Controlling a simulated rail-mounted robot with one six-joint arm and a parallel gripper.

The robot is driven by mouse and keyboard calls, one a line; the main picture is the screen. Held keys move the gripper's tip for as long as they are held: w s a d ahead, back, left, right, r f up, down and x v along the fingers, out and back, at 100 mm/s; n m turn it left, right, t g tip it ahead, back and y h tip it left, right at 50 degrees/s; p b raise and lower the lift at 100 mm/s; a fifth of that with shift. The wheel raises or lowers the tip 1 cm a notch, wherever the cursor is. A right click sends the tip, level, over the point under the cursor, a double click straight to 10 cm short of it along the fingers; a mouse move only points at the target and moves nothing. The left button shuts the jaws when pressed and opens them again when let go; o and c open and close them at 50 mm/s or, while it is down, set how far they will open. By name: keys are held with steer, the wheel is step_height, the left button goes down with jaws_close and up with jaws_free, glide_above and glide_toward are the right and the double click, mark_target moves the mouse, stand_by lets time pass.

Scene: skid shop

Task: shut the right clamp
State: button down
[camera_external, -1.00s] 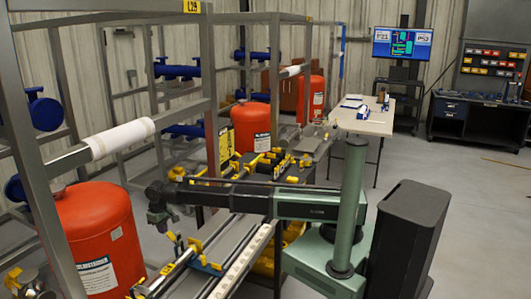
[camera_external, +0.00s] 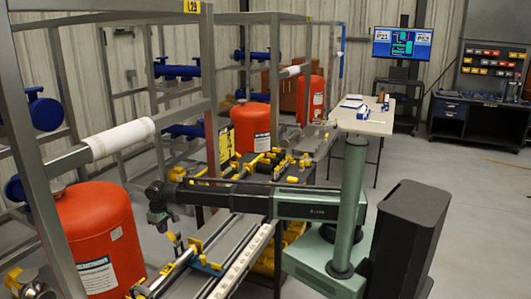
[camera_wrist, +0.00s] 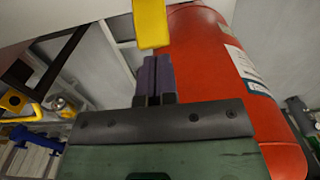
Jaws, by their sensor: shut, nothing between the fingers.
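My gripper (camera_external: 157,220) hangs at the end of my outstretched arm in the external view, beside the long rail fixture (camera_external: 222,245). In the wrist view its two dark fingers (camera_wrist: 152,62) are shut together with nothing between them. A yellow bar (camera_wrist: 152,22), which looks like a clamp handle, is right in front of the fingertips; I cannot tell whether they touch. In the external view small yellow clamp parts (camera_external: 195,245) sit on the fixture just right of and below my gripper. Which of them is the right clamp, and whether it is open, is too small to tell.
A red tank (camera_external: 100,238) stands left of my gripper and fills the right of the wrist view (camera_wrist: 200,60). A grey frame post (camera_external: 53,190) and a white-wrapped pipe (camera_external: 118,138) are near it. More yellow fittings (camera_external: 262,160) crowd the bench behind my arm.

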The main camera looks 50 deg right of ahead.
mark_target(170, 233)
steer(key=shift+s, duration=0.1)
steer(key=shift+s+d, duration=0.3)
steer(key=shift+s, duration=0.45)
steer(key=shift+s+d, duration=0.3)
steer(key=shift+s, duration=0.55)
